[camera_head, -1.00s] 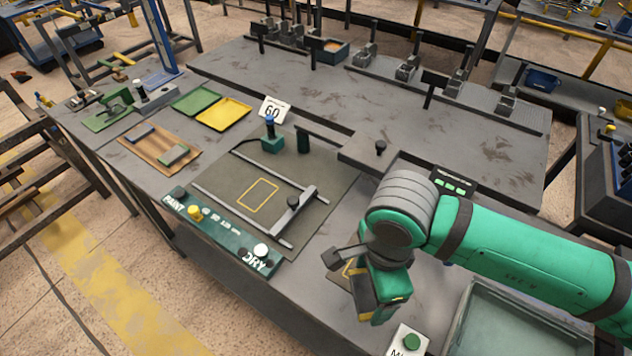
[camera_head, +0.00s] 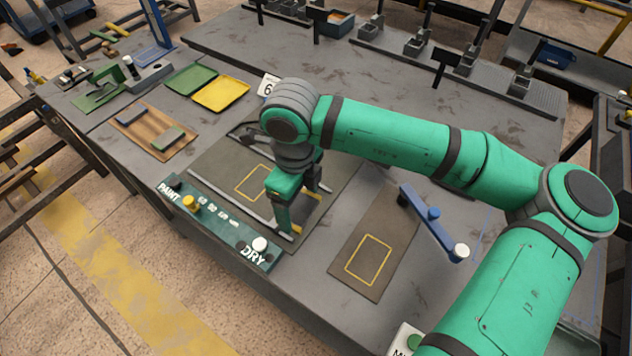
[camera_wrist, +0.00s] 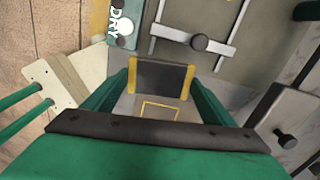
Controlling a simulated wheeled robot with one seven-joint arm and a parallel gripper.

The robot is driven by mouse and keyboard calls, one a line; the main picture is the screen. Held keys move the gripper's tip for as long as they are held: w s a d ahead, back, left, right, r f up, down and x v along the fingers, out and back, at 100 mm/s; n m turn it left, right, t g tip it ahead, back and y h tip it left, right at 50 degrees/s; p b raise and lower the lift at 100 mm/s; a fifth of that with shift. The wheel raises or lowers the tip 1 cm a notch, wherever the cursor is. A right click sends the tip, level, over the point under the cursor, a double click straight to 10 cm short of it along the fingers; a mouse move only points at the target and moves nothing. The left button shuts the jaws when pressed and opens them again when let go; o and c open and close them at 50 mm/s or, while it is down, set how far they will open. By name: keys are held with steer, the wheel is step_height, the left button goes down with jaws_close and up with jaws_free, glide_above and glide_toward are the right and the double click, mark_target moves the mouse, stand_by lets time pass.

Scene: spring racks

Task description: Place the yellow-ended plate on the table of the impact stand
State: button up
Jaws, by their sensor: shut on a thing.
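My gripper (camera_head: 284,222) is shut on a dark grey plate with yellow ends (camera_wrist: 160,76). In the wrist view the plate lies across between the fingers, a yellow band at each side. In the head view the gripper hangs over the right part of the railed mat (camera_head: 218,165), near the DRY label; the fingers mostly hide the plate. A dark base with a yellow outlined rectangle (camera_head: 345,272) lies to the right, apparently empty, next to a blue bar (camera_head: 428,222) with a white knob. No label shows which fixture is the impact stand.
The PAINT/DRY panel (camera_head: 222,232) runs along the front edge. Green (camera_head: 190,79) and yellow (camera_head: 221,93) trays and a wooden board (camera_head: 130,138) are to the left. Racks with posts (camera_head: 418,55) stand at the back. Bare tabletop lies between them.

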steer(key=w+a+m, duration=0.1)
steer(key=a, duration=0.2)
glide_above(340, 218)
steer(key=a, duration=0.1)
step_height(340, 218, down, 8)
steer(key=shift+s+a+f, duration=0.1)
steer(key=shift+s+f, duration=0.05)
steer(key=shift+f, duration=0.05)
steer(key=shift+d+f, duration=0.6)
steer(key=shift+f, duration=0.2)
steer(key=shift+w+f, duration=0.2)
steer(key=shift+f, duration=1.35)
steer(key=shift+f, duration=0.1)
steer(key=o, duration=1.2)
steer(key=shift+f, duration=0.1)
steer(key=o, duration=0.5)
steer(key=shift+c, duration=0.2)
